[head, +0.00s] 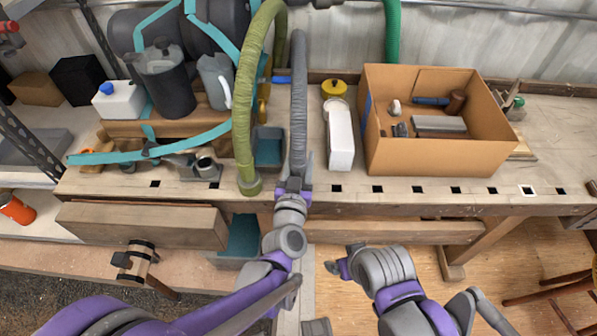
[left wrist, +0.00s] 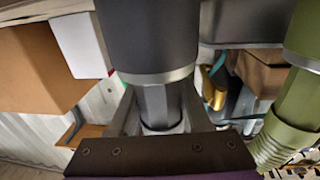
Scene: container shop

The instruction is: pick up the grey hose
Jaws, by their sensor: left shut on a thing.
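A green hose (head: 243,110) hangs close to the left, also in the left wrist view (left wrist: 290,115). A white carton (head: 340,140) and an open cardboard box (head: 440,155) stand to the right. Dark cans (head: 167,85) and a white jug (head: 119,103) stand at left.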

